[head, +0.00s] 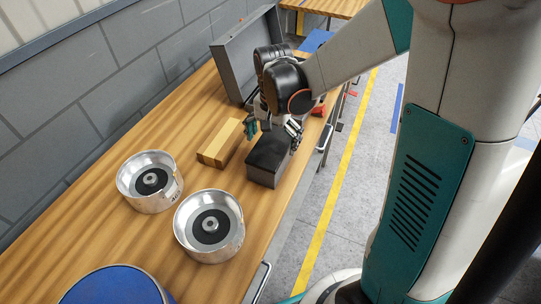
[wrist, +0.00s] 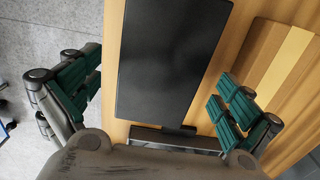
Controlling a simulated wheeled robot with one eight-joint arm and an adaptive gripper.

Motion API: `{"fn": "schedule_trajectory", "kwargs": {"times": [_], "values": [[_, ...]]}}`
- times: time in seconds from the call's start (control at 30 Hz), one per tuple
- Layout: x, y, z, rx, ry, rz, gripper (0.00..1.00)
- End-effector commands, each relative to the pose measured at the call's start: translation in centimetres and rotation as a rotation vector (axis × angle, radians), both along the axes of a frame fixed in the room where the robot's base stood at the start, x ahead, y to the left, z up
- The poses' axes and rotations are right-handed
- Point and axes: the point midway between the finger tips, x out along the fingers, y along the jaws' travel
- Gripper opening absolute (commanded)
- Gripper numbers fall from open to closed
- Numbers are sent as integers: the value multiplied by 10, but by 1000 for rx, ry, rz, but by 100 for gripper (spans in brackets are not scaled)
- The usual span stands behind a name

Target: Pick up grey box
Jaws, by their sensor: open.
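A dark grey box (head: 268,162) lies on the wooden bench near its right edge. In the wrist view the same box (wrist: 170,60) fills the middle, its flat top facing me. My gripper (head: 272,128) is over the box's far end in the head view, pointing down, and partly hides it. In the wrist view my gripper (wrist: 158,82) has its green-padded fingers wide apart, one on each side of the box. Gaps show between both fingers and the box, and nothing is held. How far the fingertips are above the bench is hard to tell.
A striped wooden block (head: 220,143) lies close left of the box. Two round metal housings (head: 150,182) (head: 209,226) stand nearer, with a blue round thing (head: 115,288) at the front. A grey open case (head: 245,55) stands behind my gripper. A red item (head: 318,110) lies behind right.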

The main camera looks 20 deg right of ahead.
Motion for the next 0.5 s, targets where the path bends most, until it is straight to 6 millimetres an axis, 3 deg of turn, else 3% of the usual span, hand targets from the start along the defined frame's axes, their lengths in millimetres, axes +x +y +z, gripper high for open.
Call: {"fn": "schedule_trajectory", "kwargs": {"times": [0.1, 0.37, 0.5], "values": [[0, 0, -17, 0, 0, 0, 98], [0, 1, -30, 0, 0, 1, 98], [0, 2, -49, 0, 0, 1, 98]]}}
